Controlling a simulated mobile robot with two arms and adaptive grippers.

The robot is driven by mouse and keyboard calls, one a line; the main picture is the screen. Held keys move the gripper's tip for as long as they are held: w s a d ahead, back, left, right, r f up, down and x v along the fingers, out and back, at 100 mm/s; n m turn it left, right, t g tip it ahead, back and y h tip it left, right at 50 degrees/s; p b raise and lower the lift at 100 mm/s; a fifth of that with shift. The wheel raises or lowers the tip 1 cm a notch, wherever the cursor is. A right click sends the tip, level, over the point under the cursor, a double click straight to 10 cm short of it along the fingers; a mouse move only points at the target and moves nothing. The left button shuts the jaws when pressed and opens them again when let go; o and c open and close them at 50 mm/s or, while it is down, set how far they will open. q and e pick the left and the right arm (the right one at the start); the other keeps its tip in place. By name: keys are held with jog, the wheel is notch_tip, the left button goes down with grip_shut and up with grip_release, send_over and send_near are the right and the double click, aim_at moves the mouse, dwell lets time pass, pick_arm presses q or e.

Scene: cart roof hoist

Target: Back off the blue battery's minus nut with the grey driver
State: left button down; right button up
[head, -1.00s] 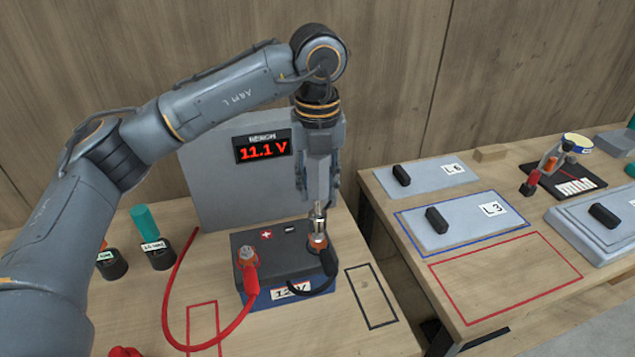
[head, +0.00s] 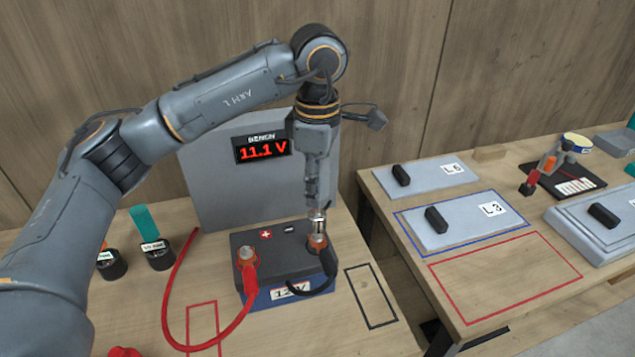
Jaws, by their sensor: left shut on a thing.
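The blue battery (head: 262,293) with a dark top stands on the bench, labelled 12 V. A plus mark and a minus mark show on its top. My left gripper (head: 317,200) points straight down above the minus terminal (head: 317,241). It is shut on the driver (head: 318,222), of which only a short metallic lower part shows. The driver's lower end is at the minus terminal's nut; the exact contact is too small to tell. A black cable clamp sits at this terminal. A red clamp (head: 249,267) sits on the plus terminal. My right gripper is not in view.
A grey panel (head: 215,185) behind the battery reads 11.1 V. Two dark holders (head: 159,254) stand to the left, with a teal handle behind one. A black outline (head: 371,296) right of the battery is empty. A second table (head: 470,222) holds grey plates.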

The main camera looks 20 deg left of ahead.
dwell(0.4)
pick_arm(q)
jog(key=shift+f, duration=0.1)
jog(key=shift+b, duration=0.4)
jog(key=shift+f, duration=0.2)
dwell(0.5)
